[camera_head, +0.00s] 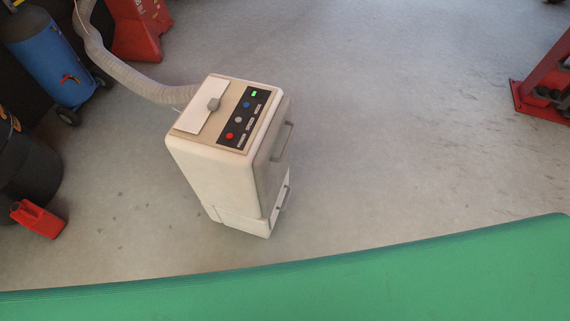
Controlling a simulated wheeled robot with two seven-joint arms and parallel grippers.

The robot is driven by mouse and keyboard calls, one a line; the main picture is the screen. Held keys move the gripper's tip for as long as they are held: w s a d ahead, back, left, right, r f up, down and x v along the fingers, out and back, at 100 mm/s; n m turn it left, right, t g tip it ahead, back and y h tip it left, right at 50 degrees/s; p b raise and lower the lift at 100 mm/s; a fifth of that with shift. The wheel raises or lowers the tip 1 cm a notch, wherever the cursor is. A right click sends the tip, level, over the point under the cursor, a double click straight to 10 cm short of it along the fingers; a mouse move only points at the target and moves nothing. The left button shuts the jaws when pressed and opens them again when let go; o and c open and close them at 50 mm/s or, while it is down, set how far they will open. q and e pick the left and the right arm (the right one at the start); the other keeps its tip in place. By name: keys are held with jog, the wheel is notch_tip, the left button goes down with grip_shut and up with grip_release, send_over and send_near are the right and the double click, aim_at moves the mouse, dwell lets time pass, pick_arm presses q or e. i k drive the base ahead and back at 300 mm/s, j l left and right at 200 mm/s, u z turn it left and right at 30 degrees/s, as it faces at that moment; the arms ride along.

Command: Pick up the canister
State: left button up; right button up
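A small red canister (38,219) with a handle stands on the grey floor at the left edge of the head view. It leans in the picture and sits beside a dark barrel-like container (28,165). Nothing holds it. Neither of my grippers shows in this view, so their distance from the canister and their state are hidden.
A white machine (212,172) with buttons and a grey hose (130,80) stands mid-floor. A blue tank (55,62) and red equipment (137,30) are at upper left. A red stand (545,85) is at right. Floor right of the canister is clear. A green surface fills the bottom.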

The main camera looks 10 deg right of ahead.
aim_at(31, 216)
jog(key=z, duration=0.2)
jog(key=u, duration=2.15)
jog(key=j, duration=0.15)
jog(key=i+j+z, duration=0.15)
jog(key=i, duration=0.4)
jog(key=i+j+z, duration=0.2)
jog(key=i, duration=0.3)
jog(key=i+j+z, duration=0.15)
jog(key=i, duration=0.4)
